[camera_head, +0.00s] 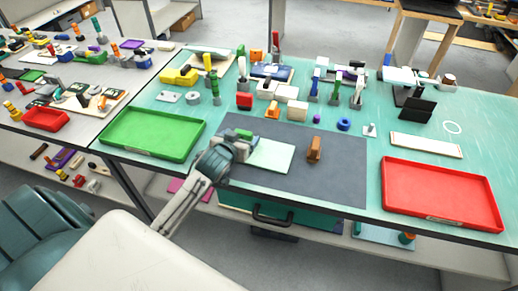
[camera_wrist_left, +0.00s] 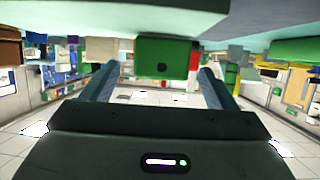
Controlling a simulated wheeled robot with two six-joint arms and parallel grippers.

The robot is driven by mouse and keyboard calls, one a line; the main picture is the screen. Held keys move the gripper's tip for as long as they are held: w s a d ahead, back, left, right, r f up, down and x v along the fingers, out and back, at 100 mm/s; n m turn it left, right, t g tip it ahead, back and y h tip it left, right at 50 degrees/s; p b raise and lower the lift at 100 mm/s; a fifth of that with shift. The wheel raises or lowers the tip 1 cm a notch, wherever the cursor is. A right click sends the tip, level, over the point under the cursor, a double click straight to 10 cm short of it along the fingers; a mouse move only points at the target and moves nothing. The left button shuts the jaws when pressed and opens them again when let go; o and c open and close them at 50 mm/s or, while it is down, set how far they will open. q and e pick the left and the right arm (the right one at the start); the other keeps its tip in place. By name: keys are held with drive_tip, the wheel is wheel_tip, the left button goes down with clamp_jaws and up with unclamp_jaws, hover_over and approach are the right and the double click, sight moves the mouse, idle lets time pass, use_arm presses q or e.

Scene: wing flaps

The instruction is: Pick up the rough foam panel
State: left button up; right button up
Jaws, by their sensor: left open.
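A flat pale green-white panel (camera_head: 275,156) lies on the dark grey mat (camera_head: 340,180); it may be the foam panel, but its texture is too small to tell. My left gripper (camera_head: 238,139) is at the panel's left end, over the mat's left part, and hides some of that area. In the left wrist view the gripper (camera_wrist_left: 158,72) has its fingers wide apart. My right gripper is not in view.
An orange-brown block (camera_head: 314,149) stands on the mat right of the panel. A green tray (camera_head: 150,134) is at the left, a red tray (camera_head: 440,195) at the right. Several small blocks and tools crowd the table's back. The mat's front right is clear.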

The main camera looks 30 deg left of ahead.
sight(242, 134)
use_arm(q)
drive_tip(key=x, duration=0.1)
drive_tip(key=p+x, duration=0.1)
drive_tip(key=x, duration=0.1)
drive_tip(key=shift+w+a+r, duration=0.1)
drive_tip(key=shift+w+r, duration=0.1)
drive_tip(key=shift+r, duration=0.1)
drive_tip(key=shift+w+a+f, duration=0.1)
drive_tip(key=shift+w+f, duration=0.25)
drive_tip(key=shift+w, duration=0.2)
drive_tip(key=shift+s, duration=0.1)
drive_tip(key=c, duration=1.3)
